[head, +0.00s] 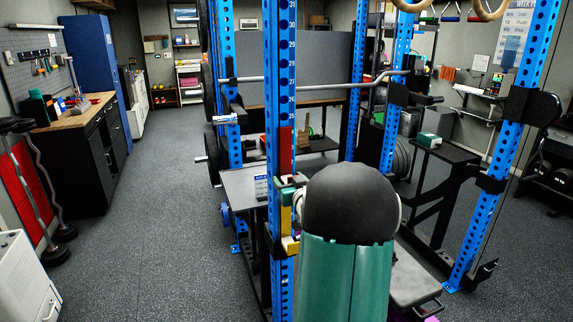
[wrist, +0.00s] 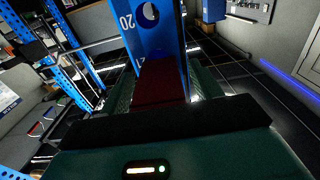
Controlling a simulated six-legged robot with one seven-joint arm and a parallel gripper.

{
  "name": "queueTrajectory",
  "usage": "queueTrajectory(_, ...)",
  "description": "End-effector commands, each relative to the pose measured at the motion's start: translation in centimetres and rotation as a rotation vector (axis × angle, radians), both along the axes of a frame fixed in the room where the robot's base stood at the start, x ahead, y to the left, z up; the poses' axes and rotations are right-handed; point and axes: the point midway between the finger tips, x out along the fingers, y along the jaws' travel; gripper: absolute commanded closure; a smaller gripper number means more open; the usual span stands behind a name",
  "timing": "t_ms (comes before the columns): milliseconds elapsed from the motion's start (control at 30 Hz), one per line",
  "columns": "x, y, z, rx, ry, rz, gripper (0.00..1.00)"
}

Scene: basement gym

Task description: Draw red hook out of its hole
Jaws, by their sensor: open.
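The red hook (head: 286,151) is on the near blue upright (head: 280,60) of the rack in the head view. In the wrist view the dark red hook (wrist: 160,82) lies against the blue upright (wrist: 143,40), below a round hole and the number 20. My gripper (wrist: 165,88) is open, with a teal finger to either side of the hook. I cannot tell whether a finger touches it. The hook's end inside the upright is hidden. In the head view my arm hides most of the gripper.
A barbell (head: 310,84) crosses the rack behind the upright. A dark table (head: 240,184) stands just left of it, and a small black stand (head: 446,152) to the right. A workbench (head: 85,112) lines the left wall. The floor (head: 150,225) between is clear.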

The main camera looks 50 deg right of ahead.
Motion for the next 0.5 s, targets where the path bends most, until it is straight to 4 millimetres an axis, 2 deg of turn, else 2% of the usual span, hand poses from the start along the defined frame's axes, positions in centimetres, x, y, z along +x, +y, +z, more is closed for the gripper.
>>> queueTrajectory(67,0.0,0.0,0.0,0.0,0.0,0.0,0.36)
queueTrajectory(300,0.01,0.02,0.0,0.0,0.0,0.0,0.83)
queueTrajectory(400,0.02,0.02,0.0,0.0,0.0,0.001,1.0)
queueTrajectory(500,0.04,0.02,0.24,-0.003,-0.004,0.001,1.0)
